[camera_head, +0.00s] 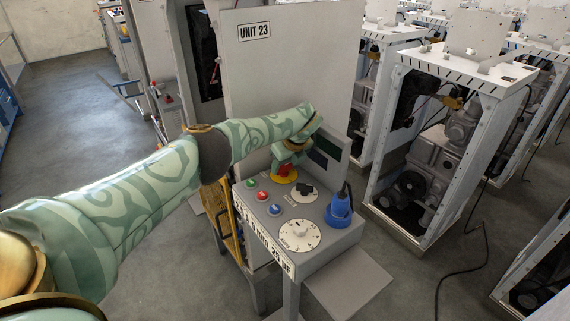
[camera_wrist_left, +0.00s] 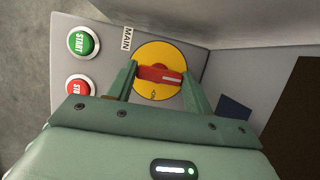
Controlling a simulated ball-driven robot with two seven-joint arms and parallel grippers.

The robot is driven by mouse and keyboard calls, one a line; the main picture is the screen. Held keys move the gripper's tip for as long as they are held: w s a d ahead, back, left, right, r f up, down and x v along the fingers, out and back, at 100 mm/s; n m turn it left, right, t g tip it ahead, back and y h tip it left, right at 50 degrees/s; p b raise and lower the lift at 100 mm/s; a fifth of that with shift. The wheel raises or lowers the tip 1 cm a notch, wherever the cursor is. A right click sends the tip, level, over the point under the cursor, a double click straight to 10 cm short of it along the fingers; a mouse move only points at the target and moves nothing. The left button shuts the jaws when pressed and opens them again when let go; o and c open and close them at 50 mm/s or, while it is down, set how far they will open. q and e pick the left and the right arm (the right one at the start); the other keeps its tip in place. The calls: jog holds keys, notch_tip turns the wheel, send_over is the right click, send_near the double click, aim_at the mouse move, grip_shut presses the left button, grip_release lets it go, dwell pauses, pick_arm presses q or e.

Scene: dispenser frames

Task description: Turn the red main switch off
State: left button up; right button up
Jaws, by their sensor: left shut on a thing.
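The red main switch (camera_wrist_left: 160,75) is a red handle on a round yellow plate (camera_wrist_left: 158,55) beside a MAIN label. In the left wrist view the handle lies across the picture, with the ON mark on the plate below it. My left gripper (camera_wrist_left: 160,78) is shut on the red handle, one finger at each end. In the head view the red handle (camera_head: 285,169) and yellow plate (camera_head: 284,179) show at the back of the panel, partly hidden by my left gripper (camera_head: 286,160). My right gripper is not in view.
Open-framed machines (camera_head: 435,160) stand to the right.

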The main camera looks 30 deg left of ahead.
pick_arm(q)
jog(key=o, duration=1)
jog(key=shift+r, duration=0.1)
jog(key=p+v, duration=0.3)
jog(key=v, duration=1.3)
jog(key=shift+d, duration=0.15)
